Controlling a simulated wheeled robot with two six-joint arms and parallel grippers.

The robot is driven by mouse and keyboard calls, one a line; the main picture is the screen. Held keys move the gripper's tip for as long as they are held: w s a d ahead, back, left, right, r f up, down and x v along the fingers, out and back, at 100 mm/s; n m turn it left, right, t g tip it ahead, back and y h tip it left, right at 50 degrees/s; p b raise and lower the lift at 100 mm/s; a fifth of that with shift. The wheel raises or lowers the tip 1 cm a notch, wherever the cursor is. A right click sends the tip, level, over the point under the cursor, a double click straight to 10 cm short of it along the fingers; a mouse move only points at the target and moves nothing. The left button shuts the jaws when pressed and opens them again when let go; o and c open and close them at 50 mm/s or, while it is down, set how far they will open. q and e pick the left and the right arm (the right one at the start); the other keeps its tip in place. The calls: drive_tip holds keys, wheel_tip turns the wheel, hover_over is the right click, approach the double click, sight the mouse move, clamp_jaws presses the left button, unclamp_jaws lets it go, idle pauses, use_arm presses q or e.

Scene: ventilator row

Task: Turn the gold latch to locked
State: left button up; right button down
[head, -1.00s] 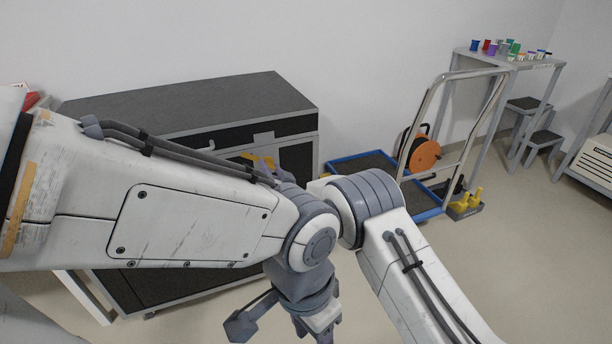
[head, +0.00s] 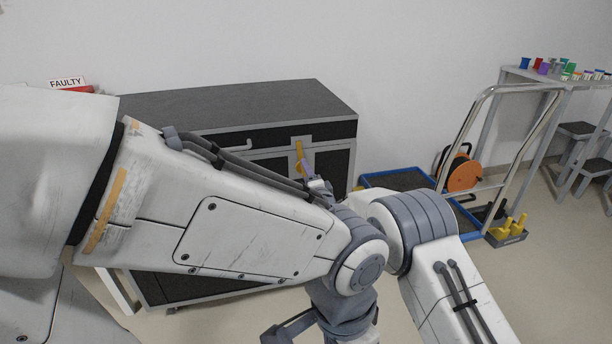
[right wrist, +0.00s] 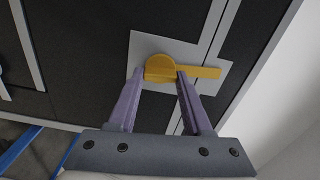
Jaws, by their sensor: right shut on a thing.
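The gold latch (head: 299,154) sits on a pale plate on the front of the dark cabinet. Its bar stands upright in the head view. In the right wrist view the latch (right wrist: 160,68) has a rounded grip, and its bar reaches right across the seam between door and frame. My right gripper (right wrist: 160,75) has its purple fingers on both sides of the rounded grip, shut on it. In the head view the right gripper (head: 308,169) is partly hidden behind my arm. My left gripper's fingers do not show.
The grey cabinet (head: 240,103) stands against the wall, its front largely covered by my arm. A blue-edged cart (head: 395,180) with an orange reel (head: 463,176) stands to its right. Open floor lies at the lower right.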

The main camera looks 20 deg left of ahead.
drive_tip(key=shift+m, duration=0.6)
drive_tip(key=shift+c, duration=1.6)
unclamp_jaws()
drive_tip(key=p+v, duration=0.2)
drive_tip(key=v, duration=0.8)
drive_tip(key=shift+s+d, duration=0.15)
drive_tip(key=shift+s, duration=0.1)
